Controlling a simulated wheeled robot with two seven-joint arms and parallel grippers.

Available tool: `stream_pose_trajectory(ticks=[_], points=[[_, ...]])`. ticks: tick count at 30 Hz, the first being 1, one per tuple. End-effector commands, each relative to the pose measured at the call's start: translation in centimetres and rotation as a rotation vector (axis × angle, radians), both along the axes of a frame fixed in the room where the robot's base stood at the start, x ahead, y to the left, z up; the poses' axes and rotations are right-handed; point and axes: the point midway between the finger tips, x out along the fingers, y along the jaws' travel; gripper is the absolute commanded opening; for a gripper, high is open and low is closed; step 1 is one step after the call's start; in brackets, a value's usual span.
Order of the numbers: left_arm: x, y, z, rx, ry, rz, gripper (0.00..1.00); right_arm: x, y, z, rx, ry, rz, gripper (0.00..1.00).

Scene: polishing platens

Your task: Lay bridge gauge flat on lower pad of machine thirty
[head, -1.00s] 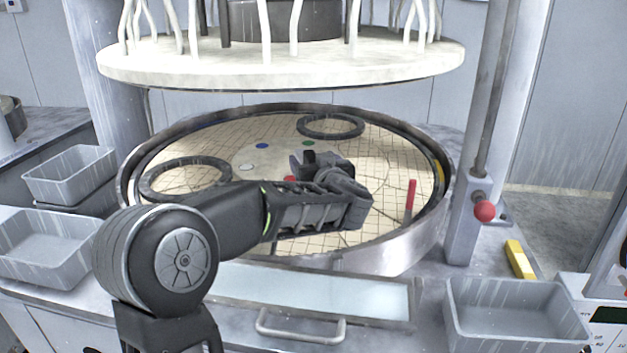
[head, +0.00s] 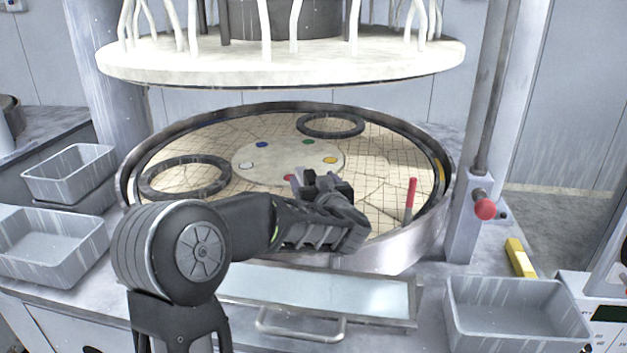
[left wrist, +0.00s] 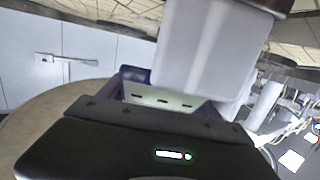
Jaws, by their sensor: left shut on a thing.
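The lower pad (head: 375,165) is a round cream pad with grid lines inside a metal rim. My left gripper (head: 312,184) is over the near middle of the pad, close to the pale centre disc. It is shut on a small piece, which I take to be the bridge gauge (head: 296,183), mostly hidden by the fingers in the head view. In the left wrist view, a dark purple-blue edge (left wrist: 130,76) and a large pale grey block show beyond the gripper body. I cannot tell whether the piece touches the pad. My right gripper is not in view.
Two dark rings (head: 186,178) (head: 331,125) lie on the pad. A red stick (head: 410,200) stands at its right. The pale upper plate (head: 280,62) hangs above. Grey bins (head: 515,312) and a yellow block (head: 519,258) are on the bench. The pad's right side has free room.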

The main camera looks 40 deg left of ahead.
Motion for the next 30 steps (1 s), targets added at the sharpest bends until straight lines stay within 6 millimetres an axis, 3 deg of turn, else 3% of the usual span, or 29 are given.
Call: stream_pose_trajectory(ticks=[6, 7, 14, 23, 28, 30], points=[[0.0, 0.0, -0.1, 0.003, -0.003, 0.000, 0.00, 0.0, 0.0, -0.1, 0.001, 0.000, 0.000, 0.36], [0.0, 0.0, -0.3, 0.001, 0.001, 0.000, 0.75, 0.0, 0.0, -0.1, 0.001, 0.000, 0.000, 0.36], [0.0, 0.0, -0.3, 0.000, 0.001, 0.000, 0.94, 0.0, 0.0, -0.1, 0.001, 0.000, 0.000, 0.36], [0.0, 0.0, -0.2, -0.001, 0.000, -0.001, 0.94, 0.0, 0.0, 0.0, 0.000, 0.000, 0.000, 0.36], [0.0, 0.1, 1.4, 0.000, -0.002, 0.001, 0.94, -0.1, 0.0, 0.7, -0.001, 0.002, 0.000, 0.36], [-0.6, -0.9, 1.1, 0.001, -0.002, -0.003, 0.94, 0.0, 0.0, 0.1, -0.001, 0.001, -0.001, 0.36]])
